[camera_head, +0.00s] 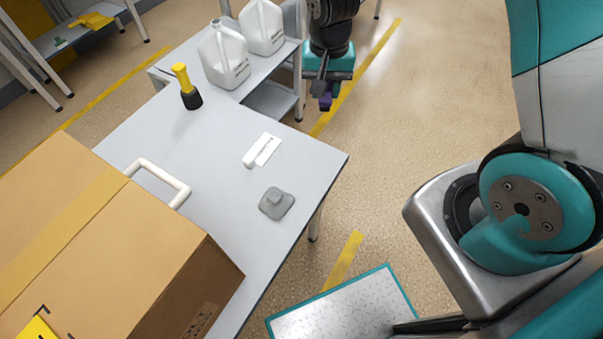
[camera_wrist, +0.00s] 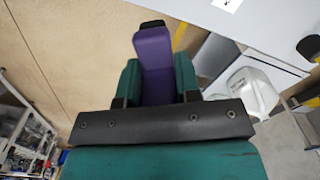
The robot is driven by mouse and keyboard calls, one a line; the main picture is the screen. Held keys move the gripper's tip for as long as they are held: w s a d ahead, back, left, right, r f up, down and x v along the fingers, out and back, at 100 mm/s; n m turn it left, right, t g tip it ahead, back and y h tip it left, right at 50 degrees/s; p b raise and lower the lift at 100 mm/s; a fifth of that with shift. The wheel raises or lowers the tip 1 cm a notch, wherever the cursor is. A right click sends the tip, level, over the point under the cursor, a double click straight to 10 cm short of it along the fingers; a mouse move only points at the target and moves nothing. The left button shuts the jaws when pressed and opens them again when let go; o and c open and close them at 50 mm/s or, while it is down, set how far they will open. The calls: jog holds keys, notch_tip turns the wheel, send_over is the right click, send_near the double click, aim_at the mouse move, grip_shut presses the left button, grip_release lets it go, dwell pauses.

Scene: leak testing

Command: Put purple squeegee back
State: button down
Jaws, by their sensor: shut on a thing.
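My gripper (camera_head: 326,92) is in the upper middle of the head view, past the table's far right edge and over the floor. It is shut on the purple squeegee (camera_wrist: 153,62). In the wrist view the purple part stands between the two green fingers, with a dark end at its tip. In the head view only a small purple bit of the squeegee (camera_head: 325,102) shows below the fingers. The rest of it is hidden by the gripper.
The grey table (camera_head: 215,140) holds a cardboard box (camera_head: 110,240), a yellow-and-black tool (camera_head: 187,87), a white item (camera_head: 262,150) and a grey item (camera_head: 277,202). White jugs (camera_head: 224,55) stand at the far end. The table's middle is partly clear.

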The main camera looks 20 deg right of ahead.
aim_at(304, 164)
jog(key=s+a+m+b, duration=0.2)
jog(key=a+m+b, duration=0.35)
jog(key=b, duration=0.25)
notch_tip(304, 164, down, 19)
jog(key=b, duration=0.2)
jog(key=shift+d+r+b, duration=0.1)
jog(key=shift+b, duration=0.2)
jog(key=c, duration=0.8)
grip_release()
